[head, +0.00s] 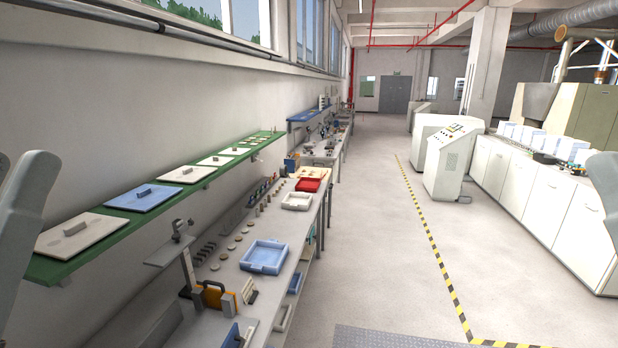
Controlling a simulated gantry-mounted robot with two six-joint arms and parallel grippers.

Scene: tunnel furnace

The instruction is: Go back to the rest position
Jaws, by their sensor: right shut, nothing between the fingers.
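Only grey parts of my two arms show, at the left and right picture edges. No fingertips of my left or right gripper can be made out in the head view. Neither arm part visibly touches the bench or the shelf. Nothing is seen held. The rest of both arms is outside the picture.
A long workbench (270,308) runs along the left wall, with a blue tray (265,256), a white tray (297,201) and a red tray (308,185). A green shelf (200,183) with flat plates hangs above. White cabinets (544,193) stand right. The floor (390,270) between is clear.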

